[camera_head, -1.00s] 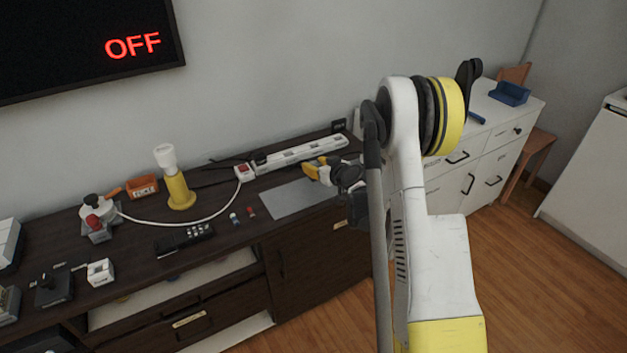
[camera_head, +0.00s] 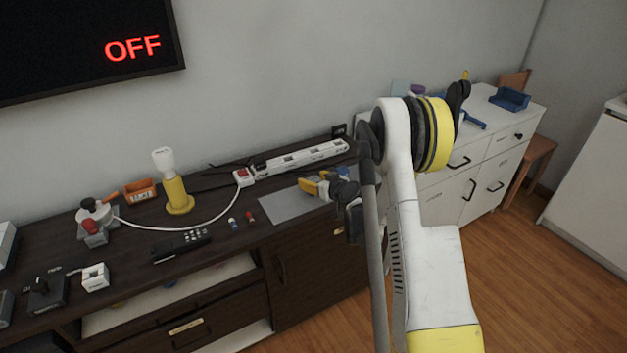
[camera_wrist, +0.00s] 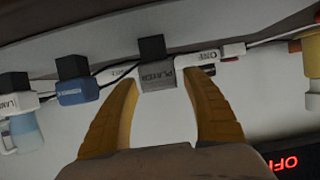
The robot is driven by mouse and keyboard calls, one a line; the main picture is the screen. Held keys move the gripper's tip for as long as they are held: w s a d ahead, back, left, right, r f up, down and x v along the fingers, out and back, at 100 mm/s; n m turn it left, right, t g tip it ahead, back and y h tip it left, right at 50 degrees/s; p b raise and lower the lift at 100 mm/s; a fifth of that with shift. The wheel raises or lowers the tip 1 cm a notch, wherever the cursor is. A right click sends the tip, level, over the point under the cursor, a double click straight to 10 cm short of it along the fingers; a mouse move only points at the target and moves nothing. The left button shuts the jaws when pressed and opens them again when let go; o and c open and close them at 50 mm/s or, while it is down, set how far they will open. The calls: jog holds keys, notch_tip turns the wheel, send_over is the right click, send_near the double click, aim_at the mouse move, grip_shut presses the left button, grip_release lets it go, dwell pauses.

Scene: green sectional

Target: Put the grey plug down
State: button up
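The grey plug (camera_wrist: 157,78) is a small block lettered PLAYER with a black end. In the wrist view it sits between the two yellow fingertips of my gripper (camera_wrist: 161,78), which appear to close on its sides. In the head view my gripper (camera_head: 318,185) is low over the grey mat (camera_head: 284,208) on the dark cabinet. The plug cannot be made out there, hidden by the fingers and wrist. I cannot tell whether it touches the mat.
A blue plug (camera_wrist: 78,91) and a white plug (camera_wrist: 15,108) are beside the grey one. The white power strip (camera_head: 300,158) lies behind. A yellow lamp (camera_head: 177,190), remote (camera_head: 181,246) and white cable (camera_head: 190,226) are further left. The mat's left part is clear.

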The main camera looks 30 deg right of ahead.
jog(key=shift+r, duration=0.1)
jog(key=p+v, duration=0.2)
jog(key=v, duration=1)
jog(key=s+a+r+g+y, duration=0.1)
jog(key=s+a+r+g, duration=0.1)
jog(key=s+a+r, duration=0.35)
jog(key=s+a+r+g, duration=0.2)
jog(key=a+r, duration=0.5)
jog(key=a, duration=0.3)
jog(key=s+a+r+g, duration=0.1)
jog(key=s+a, duration=0.2)
jog(key=s, duration=0.7)
jog(key=s+a+r+g+h, duration=0.1)
jog(key=s+a, duration=0.2)
jog(key=s, duration=0.7)
jog(key=shift+s+a+r+g, duration=0.15)
jog(key=shift+s+a+g, duration=0.05)
jog(key=shift+a+g, duration=0.1)
